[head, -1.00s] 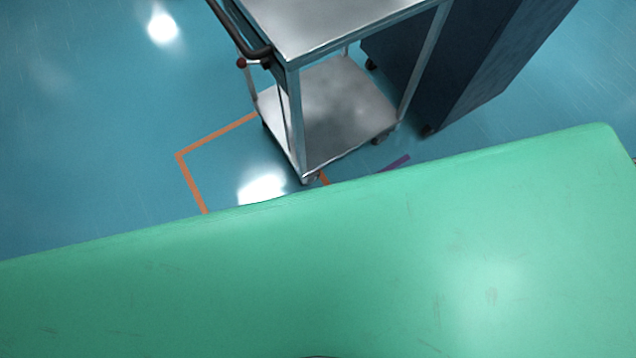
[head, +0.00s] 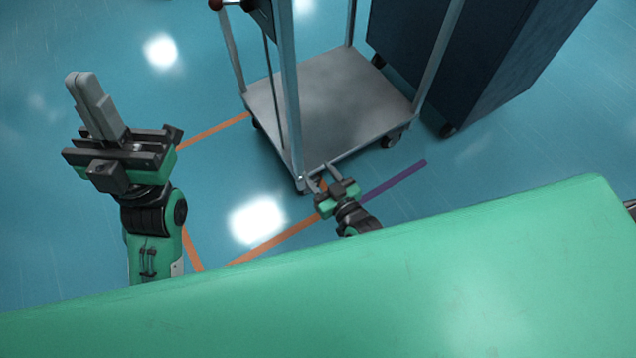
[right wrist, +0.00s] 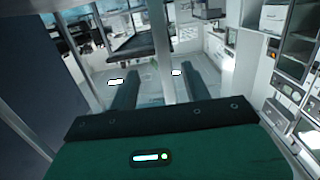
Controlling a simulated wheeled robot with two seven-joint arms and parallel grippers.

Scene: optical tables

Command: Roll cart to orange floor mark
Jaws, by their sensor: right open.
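The metal cart (head: 335,100) stands upright at the top middle of the head view, its top mostly out of frame. Its near-left part overlaps the orange floor mark (head: 270,243), an outline partly hidden by the cart, my left arm and a green surface. My left gripper (head: 85,92) is raised left of the cart, fingers together, apart from it. My right gripper (head: 318,177) is open, low beside the cart's near corner post. In the right wrist view an upright post (right wrist: 165,50) shows between the fingers (right wrist: 165,80); whether they are around it I cannot tell.
A dark wheeled cabinet (head: 465,60) stands close to the right of the cart. A purple floor line (head: 395,182) runs between the cart and the green surface (head: 400,290) in the foreground. The blue floor at left is clear.

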